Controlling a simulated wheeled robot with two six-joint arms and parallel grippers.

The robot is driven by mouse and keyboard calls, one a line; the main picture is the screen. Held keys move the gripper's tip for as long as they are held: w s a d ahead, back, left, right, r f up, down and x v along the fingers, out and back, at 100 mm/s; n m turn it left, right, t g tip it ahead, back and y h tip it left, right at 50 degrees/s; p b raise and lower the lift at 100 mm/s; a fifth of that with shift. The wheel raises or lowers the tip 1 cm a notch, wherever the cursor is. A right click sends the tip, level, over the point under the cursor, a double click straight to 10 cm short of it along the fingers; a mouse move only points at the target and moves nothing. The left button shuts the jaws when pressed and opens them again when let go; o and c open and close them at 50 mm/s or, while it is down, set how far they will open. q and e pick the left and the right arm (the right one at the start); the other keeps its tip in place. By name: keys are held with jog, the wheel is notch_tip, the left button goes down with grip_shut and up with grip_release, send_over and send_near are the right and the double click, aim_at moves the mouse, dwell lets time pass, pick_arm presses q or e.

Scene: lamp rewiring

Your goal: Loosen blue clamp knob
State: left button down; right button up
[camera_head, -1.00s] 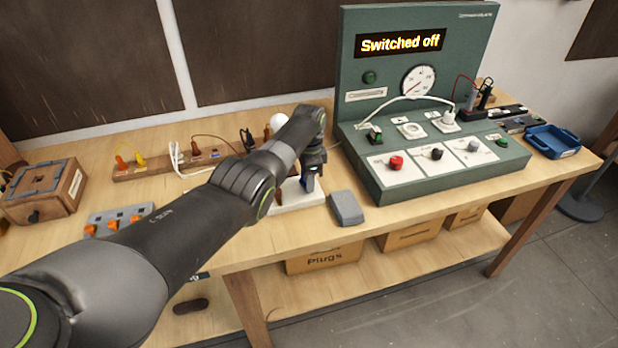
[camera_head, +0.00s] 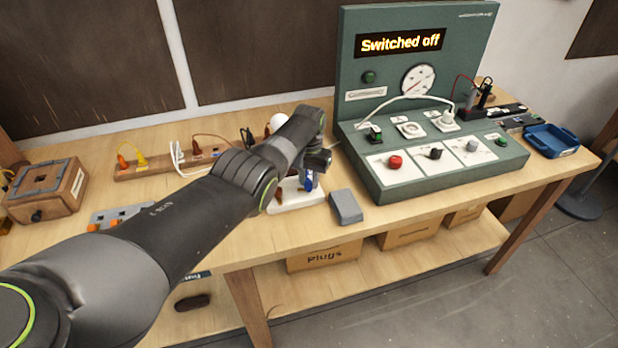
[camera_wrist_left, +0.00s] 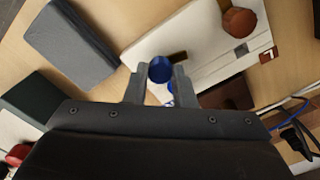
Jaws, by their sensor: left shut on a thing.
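The blue clamp knob (camera_wrist_left: 160,69) sits between the two fingers of my left gripper (camera_wrist_left: 160,84) in the left wrist view. The gripper is shut on it. In the head view the left gripper (camera_head: 310,178) reaches down over the white base plate (camera_head: 303,201), and a bit of the blue knob (camera_head: 308,181) shows there. The plate also shows in the left wrist view (camera_wrist_left: 205,35), with a brown knob (camera_wrist_left: 239,22) at its far end. My arm hides much of the plate in the head view. My right gripper is not in view.
A grey block (camera_head: 346,207) lies right of the plate. The green test panel (camera_head: 440,165) stands further right, its display reading "Switched off". A wooden strip with plugs (camera_head: 150,166) lies behind my arm. A wooden box (camera_head: 48,190) is at the far left.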

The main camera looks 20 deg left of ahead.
pick_arm(q)
jog(key=n, duration=0.5)
jog(key=shift+r+n, duration=0.1)
jog(key=shift+n, duration=0.2)
jog(key=n, duration=0.5)
jog(key=shift+p, duration=0.3)
jog(key=n, duration=0.5)
jog(key=shift+n, duration=2.6)
jog(key=c, duration=1.2)
grip_release()
